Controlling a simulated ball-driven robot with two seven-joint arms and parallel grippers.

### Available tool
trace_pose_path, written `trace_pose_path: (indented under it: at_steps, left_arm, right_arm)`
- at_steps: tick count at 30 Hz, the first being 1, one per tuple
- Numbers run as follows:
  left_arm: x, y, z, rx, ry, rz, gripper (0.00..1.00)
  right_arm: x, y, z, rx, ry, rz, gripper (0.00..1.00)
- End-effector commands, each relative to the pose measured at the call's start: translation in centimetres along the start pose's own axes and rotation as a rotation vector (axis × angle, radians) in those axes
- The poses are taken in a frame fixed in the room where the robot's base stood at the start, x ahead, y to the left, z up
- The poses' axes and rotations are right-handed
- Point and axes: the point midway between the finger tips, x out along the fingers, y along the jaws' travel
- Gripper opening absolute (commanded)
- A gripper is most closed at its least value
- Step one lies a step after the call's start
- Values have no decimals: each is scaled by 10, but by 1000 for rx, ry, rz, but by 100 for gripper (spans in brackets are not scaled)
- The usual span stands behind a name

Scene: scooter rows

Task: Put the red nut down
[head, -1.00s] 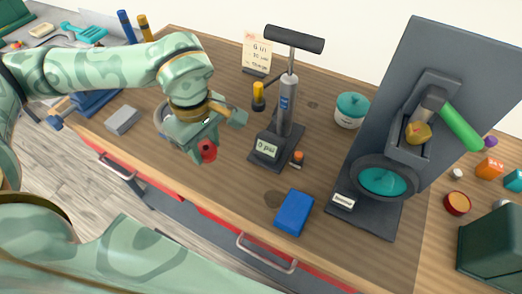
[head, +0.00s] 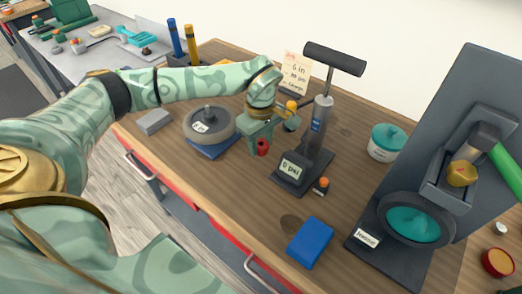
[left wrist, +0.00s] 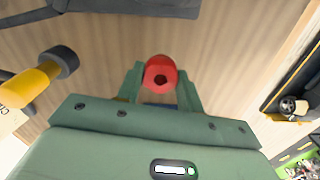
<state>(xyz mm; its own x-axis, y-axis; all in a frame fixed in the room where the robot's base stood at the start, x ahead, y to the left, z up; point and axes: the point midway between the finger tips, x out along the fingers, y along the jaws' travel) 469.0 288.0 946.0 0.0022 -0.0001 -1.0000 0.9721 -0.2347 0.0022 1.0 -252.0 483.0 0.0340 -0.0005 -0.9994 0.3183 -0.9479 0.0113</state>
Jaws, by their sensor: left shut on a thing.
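The red nut (head: 263,148) is held between the fingers of my left gripper (head: 261,139), over the wooden workbench (head: 215,178) just left of the pump. In the left wrist view the red nut (left wrist: 160,74) shows its dark hole, between the two green fingers of my left gripper (left wrist: 161,92). I cannot tell whether the nut touches the bench top. My right gripper is not in view.
The floor pump (head: 303,160) stands right of the nut, with its gauge at the base. A grey wheel (head: 210,123) on a blue stand is to the left. A blue box (head: 310,242) lies at the front. Bare wood lies between the nut and the front edge.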

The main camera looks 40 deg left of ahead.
Motion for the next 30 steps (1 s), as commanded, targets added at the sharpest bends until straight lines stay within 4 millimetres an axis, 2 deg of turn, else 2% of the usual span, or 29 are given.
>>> trace_pose_path:
  at_steps: [1, 3, 5, 15, 16, 18, 26, 30]
  left_arm:
    - [12, -2, 1, 1, -3, -7, 15]
    - [25, -2, 1, 0, -2, -8, 15]
    - [30, -2, 1, -1, -2, -6, 15]
    - [31, -2, 1, 0, 0, -3, 15]
    - [32, -2, 1, 0, 0, -3, 40]
    - [31, -2, 1, 0, 0, -2, 59]
    - [31, -2, 1, 0, 0, -3, 59]
    - [19, -1, 0, 0, 1, 0, 59]
  right_arm:
    - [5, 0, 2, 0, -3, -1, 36]
    - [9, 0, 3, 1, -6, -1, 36]
    - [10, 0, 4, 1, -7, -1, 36]
    - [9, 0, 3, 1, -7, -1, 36]
    - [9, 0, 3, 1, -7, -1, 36]
    - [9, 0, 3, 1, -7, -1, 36]
    - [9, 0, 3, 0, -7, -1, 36]
    - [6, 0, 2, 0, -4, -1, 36]
